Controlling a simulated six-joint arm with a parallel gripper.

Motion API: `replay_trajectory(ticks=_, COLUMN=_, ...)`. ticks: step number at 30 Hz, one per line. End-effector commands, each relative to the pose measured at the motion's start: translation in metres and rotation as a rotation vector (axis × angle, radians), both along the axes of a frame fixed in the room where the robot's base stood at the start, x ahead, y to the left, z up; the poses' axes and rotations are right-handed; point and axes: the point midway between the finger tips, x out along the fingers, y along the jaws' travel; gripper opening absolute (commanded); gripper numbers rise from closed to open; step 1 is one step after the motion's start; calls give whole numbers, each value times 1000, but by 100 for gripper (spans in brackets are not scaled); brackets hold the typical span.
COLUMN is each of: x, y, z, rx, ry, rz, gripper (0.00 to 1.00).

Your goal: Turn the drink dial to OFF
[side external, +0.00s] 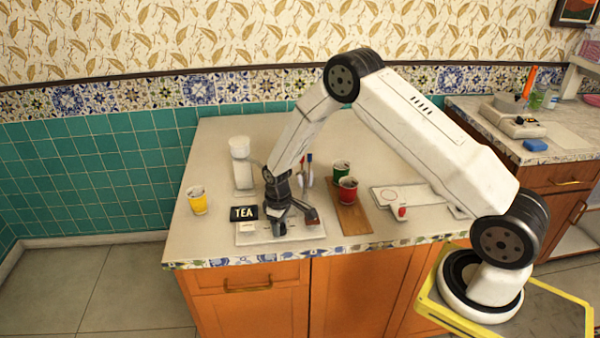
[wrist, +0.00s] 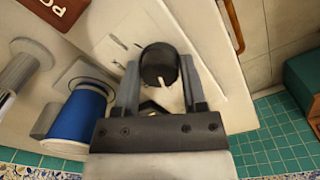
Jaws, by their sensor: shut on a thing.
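The drink dial (wrist: 153,60) is a round black knob with a white pointer mark, seen in the wrist view. It sits on a pale panel (wrist: 215,65) printed with small marks too blurred to read. My gripper (wrist: 160,80) has one finger on each side of the dial and is shut on it. In the side view my gripper (side external: 278,222) points down over the white panel (side external: 310,233) at the counter's front.
A blue cup (wrist: 75,122) is close to my gripper.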

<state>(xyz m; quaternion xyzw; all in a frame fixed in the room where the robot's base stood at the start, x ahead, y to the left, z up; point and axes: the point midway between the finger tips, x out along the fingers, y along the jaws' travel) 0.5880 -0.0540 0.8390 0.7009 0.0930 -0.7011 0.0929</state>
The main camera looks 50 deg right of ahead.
Motion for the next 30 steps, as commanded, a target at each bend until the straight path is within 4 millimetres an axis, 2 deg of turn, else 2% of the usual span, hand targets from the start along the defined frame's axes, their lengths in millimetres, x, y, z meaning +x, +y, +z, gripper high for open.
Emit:
replay_trajectory(ticks=9, x=0, y=0, z=1, rx=0, ry=-1, rz=128, gripper=0)
replay_trajectory(ticks=23, x=1, y=0, z=1, rx=-1, ry=-1, rz=147, gripper=0)
replay_trajectory(ticks=24, x=1, y=0, z=1, rx=-1, ry=-1, rz=147, gripper=63)
replay_trajectory(ticks=26, x=1, y=0, z=1, rx=-1, ry=-1, rz=147, gripper=82)
replay_trajectory(ticks=27, x=1, y=0, z=1, rx=-1, ry=-1, rz=146, gripper=88)
replay_trajectory(ticks=30, x=0, y=0, z=0, rx=-1, ry=-1, rz=146, gripper=88)
